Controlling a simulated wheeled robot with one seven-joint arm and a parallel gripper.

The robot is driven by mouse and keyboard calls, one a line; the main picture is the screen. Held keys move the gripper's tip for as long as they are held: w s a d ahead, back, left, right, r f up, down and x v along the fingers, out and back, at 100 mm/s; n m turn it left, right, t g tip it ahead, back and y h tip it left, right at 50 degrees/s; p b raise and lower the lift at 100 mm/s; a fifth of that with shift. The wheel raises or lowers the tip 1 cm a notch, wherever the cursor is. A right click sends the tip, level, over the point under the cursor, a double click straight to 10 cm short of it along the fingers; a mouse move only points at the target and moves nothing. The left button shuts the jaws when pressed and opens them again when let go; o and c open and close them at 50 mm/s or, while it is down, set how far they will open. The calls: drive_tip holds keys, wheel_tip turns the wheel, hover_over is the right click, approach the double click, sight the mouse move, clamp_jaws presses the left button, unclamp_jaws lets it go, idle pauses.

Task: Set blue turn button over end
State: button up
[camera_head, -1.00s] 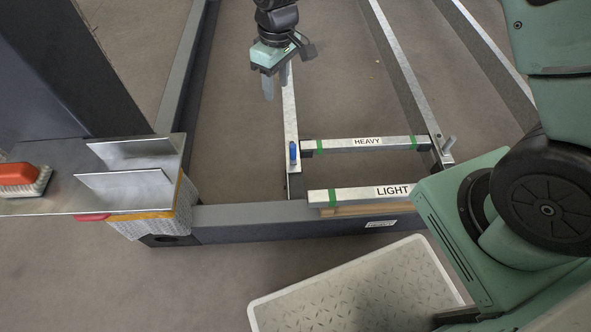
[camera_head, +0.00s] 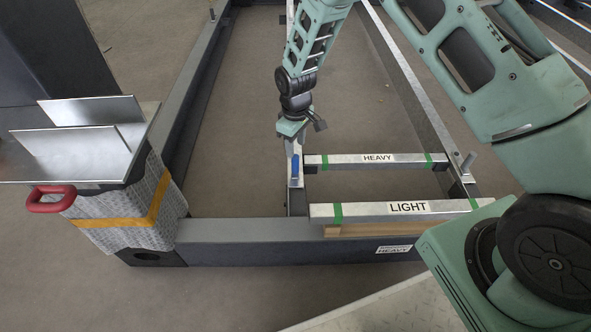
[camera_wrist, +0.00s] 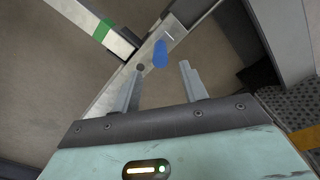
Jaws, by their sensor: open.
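The blue turn button (camera_head: 295,167) sits on the metal rail (camera_head: 291,78) near its front end, left of the HEAVY bar. My gripper (camera_head: 294,147) is just behind and above it in the head view, pointing down. In the wrist view the blue button (camera_wrist: 160,53) shows just beyond and between the two fingertips of my gripper (camera_wrist: 158,78). The fingers are apart, with nothing between them. I cannot tell whether they touch the button.
The HEAVY bar (camera_head: 340,160) and LIGHT bar (camera_head: 360,211) lie right of the rail, with green tape. A dark frame beam (camera_head: 250,230) runs along the front. A metal tray (camera_head: 60,170) stands on a wrapped post (camera_head: 130,220) at left. A pin (camera_head: 467,162) stands at right.

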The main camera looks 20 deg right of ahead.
sight(295, 165)
wheel_tip(295, 165, down, 9)
drive_tip(key=b, duration=0.4)
drive_tip(key=shift+f, duration=0.2)
clamp_jaws()
